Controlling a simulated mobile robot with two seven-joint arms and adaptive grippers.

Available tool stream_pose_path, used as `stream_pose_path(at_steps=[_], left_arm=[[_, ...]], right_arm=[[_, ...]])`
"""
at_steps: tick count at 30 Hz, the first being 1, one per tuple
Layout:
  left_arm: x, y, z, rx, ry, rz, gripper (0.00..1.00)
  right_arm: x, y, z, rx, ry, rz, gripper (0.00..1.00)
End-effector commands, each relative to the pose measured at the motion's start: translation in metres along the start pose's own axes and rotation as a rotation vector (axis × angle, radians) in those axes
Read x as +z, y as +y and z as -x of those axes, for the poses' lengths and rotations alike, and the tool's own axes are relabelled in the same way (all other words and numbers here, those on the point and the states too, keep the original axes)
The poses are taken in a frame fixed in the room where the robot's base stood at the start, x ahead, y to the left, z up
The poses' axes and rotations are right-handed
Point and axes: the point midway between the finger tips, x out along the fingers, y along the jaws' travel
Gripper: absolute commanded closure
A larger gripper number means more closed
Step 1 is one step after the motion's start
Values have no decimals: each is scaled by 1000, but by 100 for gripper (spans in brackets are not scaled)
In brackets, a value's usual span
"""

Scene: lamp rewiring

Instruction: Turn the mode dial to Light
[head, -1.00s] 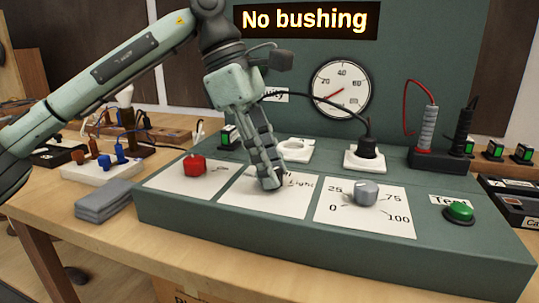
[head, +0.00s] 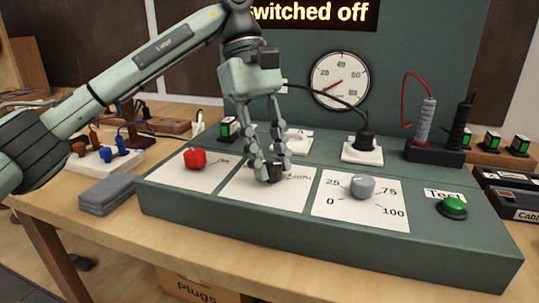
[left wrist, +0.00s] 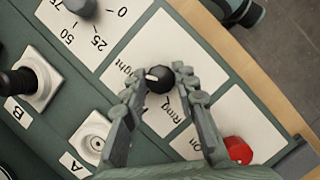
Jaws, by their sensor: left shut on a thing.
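The black mode dial (head: 273,170) is on the middle white plate of the green test console (head: 330,232). It also shows in the left wrist view (left wrist: 160,80), with a white mark on its side toward the "Light" label (left wrist: 130,74). The "Ring" label (left wrist: 157,108) is below it in that view. My left gripper (head: 269,174) points down, with its fingers on either side of the dial, shut on it. The fingers hide part of the dial in the head view. My right gripper is not in view.
A red knob (head: 195,158) is on the left plate and a grey knob (head: 362,186) on the right one. A green Test button (head: 453,207) is further right. Behind are a plugged white socket (head: 362,152) and a round gauge (head: 339,80). A grey cloth (head: 108,194) lies left.

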Motion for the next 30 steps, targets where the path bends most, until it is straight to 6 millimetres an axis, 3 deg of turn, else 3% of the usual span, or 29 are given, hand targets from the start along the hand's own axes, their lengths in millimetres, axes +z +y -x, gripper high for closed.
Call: stream_pose_path(at_steps=[14,15,19,30], left_arm=[[1,0,2,-1,1,-13,100],[1,0,2,-1,1,-13,67],[0,0,1,-2,1,-12,51],[0,0,6,-3,2,-11,51]], right_arm=[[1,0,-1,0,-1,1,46],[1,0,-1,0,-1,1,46],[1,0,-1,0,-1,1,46],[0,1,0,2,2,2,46]])
